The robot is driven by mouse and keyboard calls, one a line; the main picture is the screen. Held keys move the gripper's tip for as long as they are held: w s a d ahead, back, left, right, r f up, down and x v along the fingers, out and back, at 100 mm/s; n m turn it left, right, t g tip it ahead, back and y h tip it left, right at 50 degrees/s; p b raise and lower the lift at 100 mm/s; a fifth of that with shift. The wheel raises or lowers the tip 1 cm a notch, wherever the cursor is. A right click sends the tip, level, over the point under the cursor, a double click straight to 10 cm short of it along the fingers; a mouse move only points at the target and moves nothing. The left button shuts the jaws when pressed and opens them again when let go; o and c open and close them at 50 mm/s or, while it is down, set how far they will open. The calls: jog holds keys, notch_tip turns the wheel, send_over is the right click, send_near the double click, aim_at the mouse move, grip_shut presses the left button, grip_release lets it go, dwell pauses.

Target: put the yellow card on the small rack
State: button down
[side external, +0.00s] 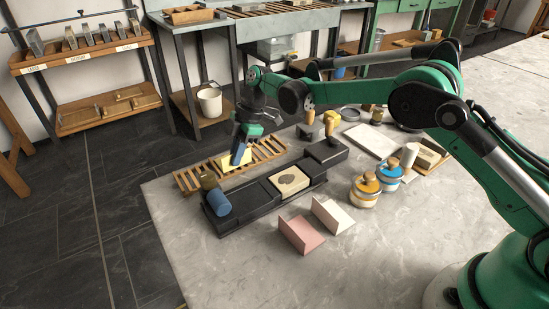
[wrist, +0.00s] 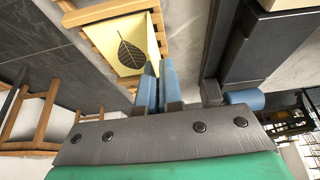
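The yellow card (side external: 229,160) is at the slatted wooden rack (side external: 268,152) in the side view. In the wrist view the yellow card (wrist: 122,42) shows a dark leaf print on one panel and a second narrow panel folded at an angle. The rack's slats (wrist: 92,13) show beside and behind it. My gripper (side external: 236,158) points down at the card. In the wrist view the blue fingers of my gripper (wrist: 158,72) are close together, with the card's near edge between their tips. I cannot tell whether the card touches the slats.
Pink (side external: 301,233) and white (side external: 333,215) folded cards stand in front. Jars (side external: 365,190) stand to the right. The front of the table is clear.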

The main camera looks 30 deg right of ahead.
jog(key=c, duration=1.5)
grip_release()
jog(key=o, duration=0.6)
jog(key=shift+c, duration=1.6)
jog(key=shift+r, duration=2.95)
